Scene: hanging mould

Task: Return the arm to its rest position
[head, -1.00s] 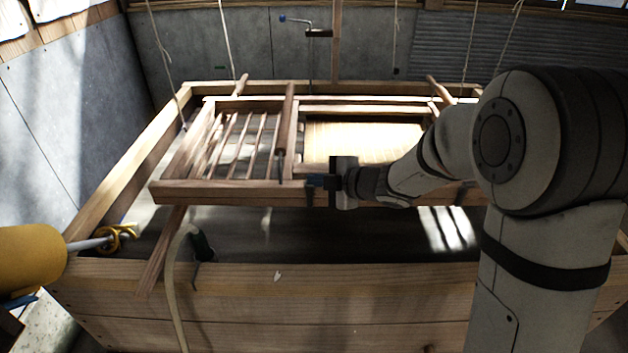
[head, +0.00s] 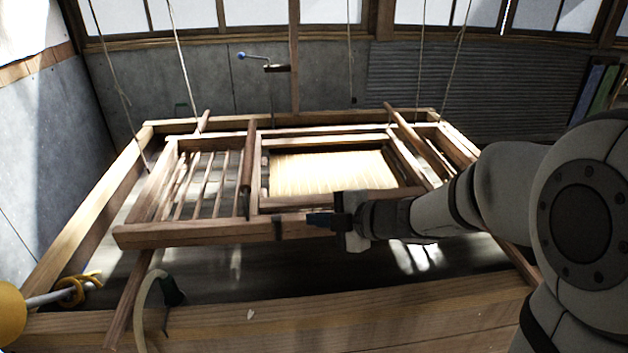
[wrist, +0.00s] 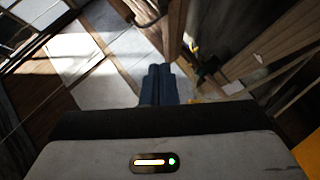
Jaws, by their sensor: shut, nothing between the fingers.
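My gripper (head: 318,219) is in the middle of the head view, in front of the near rail of the hanging wooden frame (head: 190,235). Whether it touches the rail cannot be told. In the wrist view its blue fingers (wrist: 158,84) are together with nothing between them, and the tiled floor shows beyond them. My arm reaches in from the right side of the head view. The mould (head: 325,174), with a pale yellow screen, sits in the right part of the hanging frame, behind my gripper.
A large wooden vat (head: 400,315) surrounds the area under the frame. Ropes (head: 180,60) run up from the frame. A hose (head: 140,305) hangs over the near left edge. A yellow cylinder (head: 10,315) with a rod is at the far left. A blue-knobbed crank (head: 255,57) is on the back wall.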

